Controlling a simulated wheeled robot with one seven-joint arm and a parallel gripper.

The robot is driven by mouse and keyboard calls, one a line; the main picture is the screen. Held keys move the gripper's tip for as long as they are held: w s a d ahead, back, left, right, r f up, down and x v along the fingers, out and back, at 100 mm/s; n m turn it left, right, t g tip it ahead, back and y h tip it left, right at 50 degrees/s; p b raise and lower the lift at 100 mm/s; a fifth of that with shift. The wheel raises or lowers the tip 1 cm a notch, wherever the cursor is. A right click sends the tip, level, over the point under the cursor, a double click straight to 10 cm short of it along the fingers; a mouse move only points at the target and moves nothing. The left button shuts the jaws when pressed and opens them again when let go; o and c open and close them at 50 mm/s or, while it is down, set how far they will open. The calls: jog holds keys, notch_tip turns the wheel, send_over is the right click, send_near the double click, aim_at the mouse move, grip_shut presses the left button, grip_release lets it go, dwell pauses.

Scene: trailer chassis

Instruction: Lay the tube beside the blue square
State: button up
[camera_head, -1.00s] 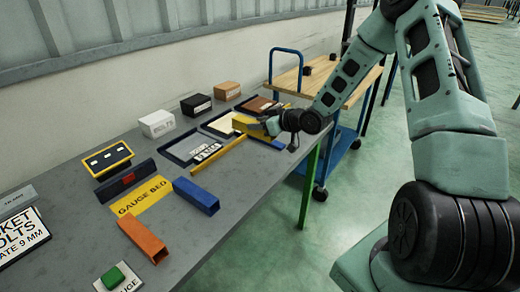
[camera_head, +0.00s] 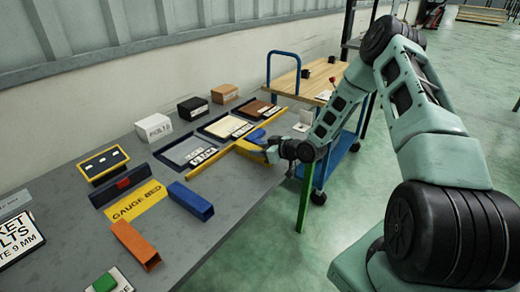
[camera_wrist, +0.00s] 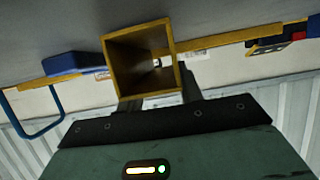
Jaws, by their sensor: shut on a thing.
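A yellow square-section tube (camera_head: 250,149) is in my gripper (camera_head: 268,152) near the bench's right end. The wrist view shows the tube's open end (camera_wrist: 140,60) between the fingers of my gripper (camera_wrist: 158,95), which is shut on it. A blue piece (camera_head: 258,135) lies just behind the tube in the head view and is partly hidden by it. It looks like part of the blue square; the wrist view shows it too (camera_wrist: 75,63). A thin yellow strip (camera_head: 213,161) lies along the bench by the tube. I cannot tell whether the tube touches the bench.
A blue tube (camera_head: 190,201) and an orange tube (camera_head: 135,244) lie nearer on the bench, by the yellow gauge bed plate (camera_head: 137,202). Trays (camera_head: 185,151) and boxes (camera_head: 153,128) stand behind. A blue cart (camera_head: 300,88) stands beyond the bench end.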

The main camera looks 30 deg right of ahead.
jog(key=o, duration=0.8)
jog(key=shift+f, duration=0.15)
jog(key=o, duration=0.4)
